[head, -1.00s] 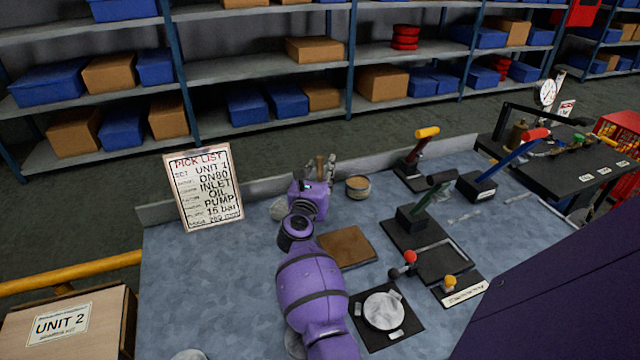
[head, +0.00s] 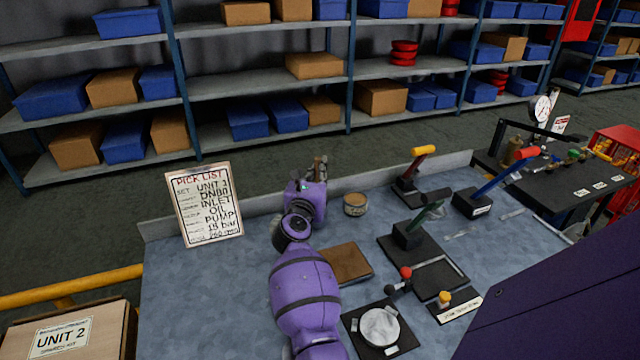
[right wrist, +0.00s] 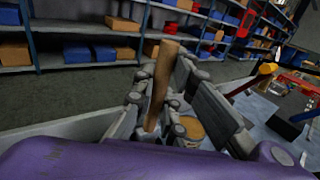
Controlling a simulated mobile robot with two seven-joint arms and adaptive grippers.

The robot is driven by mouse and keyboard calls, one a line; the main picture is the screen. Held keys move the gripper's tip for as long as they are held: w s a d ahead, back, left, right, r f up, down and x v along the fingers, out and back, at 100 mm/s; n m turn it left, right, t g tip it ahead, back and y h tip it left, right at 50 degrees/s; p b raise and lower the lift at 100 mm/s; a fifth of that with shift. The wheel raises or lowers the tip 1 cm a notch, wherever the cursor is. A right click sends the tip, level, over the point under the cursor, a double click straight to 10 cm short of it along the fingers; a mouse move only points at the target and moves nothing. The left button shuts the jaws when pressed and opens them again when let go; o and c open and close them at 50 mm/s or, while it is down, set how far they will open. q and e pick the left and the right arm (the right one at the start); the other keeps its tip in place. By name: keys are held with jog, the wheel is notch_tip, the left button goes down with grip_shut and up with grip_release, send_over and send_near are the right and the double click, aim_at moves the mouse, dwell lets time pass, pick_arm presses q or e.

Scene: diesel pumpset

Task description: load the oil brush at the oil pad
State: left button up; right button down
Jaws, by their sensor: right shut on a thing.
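My right gripper (head: 316,175) is at the back edge of the bench, left of a small round tin. It is shut on the oil brush, whose wooden handle (right wrist: 160,85) stands upright, slightly tilted, between the fingers in the right wrist view. The brush's bristle end is hidden by the gripper. A flat brown square pad (head: 346,264), which looks like the oil pad, lies on the bench nearer to me than the gripper. The brush is apart from this pad. My left gripper is out of view.
The round tin (head: 355,204) stands just right of the gripper and shows in the right wrist view (right wrist: 190,129). A pick list board (head: 205,204) stands at left. Lever stands (head: 408,234) and a round white disc (head: 380,327) occupy the right side. The bench's left front is clear.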

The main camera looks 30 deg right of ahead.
aim_at(319, 159)
notch_tip(319, 159, up, 4)
jog(key=shift+p, duration=0.4)
jog(key=shift+s+r, duration=0.25)
jog(key=s+a+f, duration=0.1)
jog(key=s+a, duration=0.3)
jog(key=s, duration=1.3)
pick_arm(q)
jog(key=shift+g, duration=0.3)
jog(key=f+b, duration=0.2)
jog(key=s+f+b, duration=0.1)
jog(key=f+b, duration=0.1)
jog(key=b, duration=0.1)
pick_arm(e)
notch_tip(319, 159, down, 6)
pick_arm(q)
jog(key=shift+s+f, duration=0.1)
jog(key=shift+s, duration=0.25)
pick_arm(e)
jog(key=shift+a, duration=0.1)
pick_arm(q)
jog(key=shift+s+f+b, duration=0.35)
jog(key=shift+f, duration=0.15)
pick_arm(e)
jog(key=shift+f, duration=0.6)
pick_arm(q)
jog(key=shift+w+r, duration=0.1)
pick_arm(e)
jog(key=shift+f, duration=0.25)
